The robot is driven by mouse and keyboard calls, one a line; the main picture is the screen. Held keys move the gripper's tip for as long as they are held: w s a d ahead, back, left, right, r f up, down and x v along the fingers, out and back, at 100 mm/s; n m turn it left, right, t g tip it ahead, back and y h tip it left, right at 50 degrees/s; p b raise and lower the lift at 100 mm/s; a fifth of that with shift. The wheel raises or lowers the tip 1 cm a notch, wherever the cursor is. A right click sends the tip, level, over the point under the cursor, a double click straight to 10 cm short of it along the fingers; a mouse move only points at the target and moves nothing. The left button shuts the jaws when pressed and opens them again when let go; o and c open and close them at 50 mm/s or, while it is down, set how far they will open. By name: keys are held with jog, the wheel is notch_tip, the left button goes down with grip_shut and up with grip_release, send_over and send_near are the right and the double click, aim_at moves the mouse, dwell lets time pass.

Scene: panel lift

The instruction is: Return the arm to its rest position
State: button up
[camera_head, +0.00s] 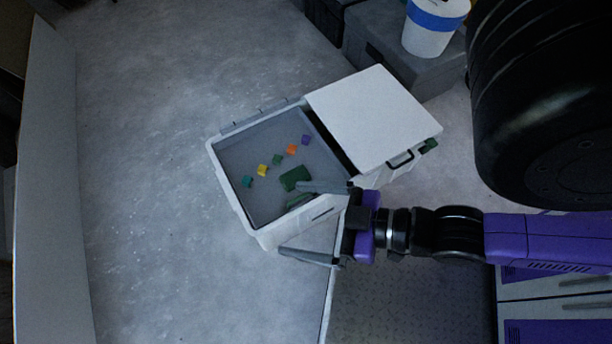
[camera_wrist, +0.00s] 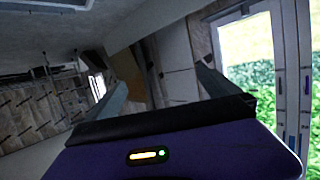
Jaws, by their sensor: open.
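My gripper (camera_head: 292,220) is open and empty, reaching in from the right in the head view. Its two grey fingers are spread wide and point left. The upper finger overlaps the lower right side of a grey open bin (camera_head: 232,202) in the picture; the lower finger is over the floor beside it. I cannot tell whether any finger touches the bin. In the wrist view the two fingers (camera_wrist: 160,85) stand apart with nothing between them, facing walls and a bright window or door.
The bin holds several small coloured blocks and a larger dark green piece (camera_head: 295,178). A white panel (camera_head: 374,117) with a black handle covers its right part. A bucket (camera_head: 430,30) stands on a grey box behind. A large black tyre-like object (camera_head: 540,100) is at right. Floor at left is clear.

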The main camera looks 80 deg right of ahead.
jog(key=r, duration=0.2)
jog(key=shift+s+a+r+t+y, duration=0.25)
jog(key=shift+a+r+t+y, duration=0.05)
jog(key=shift+r, duration=0.05)
jog(key=shift+r, duration=0.1)
notch_tip(320, 180, up, 11)
jog(key=p, duration=1.1)
jog(key=shift+r+p, duration=0.15)
jog(key=shift+p, duration=0.2)
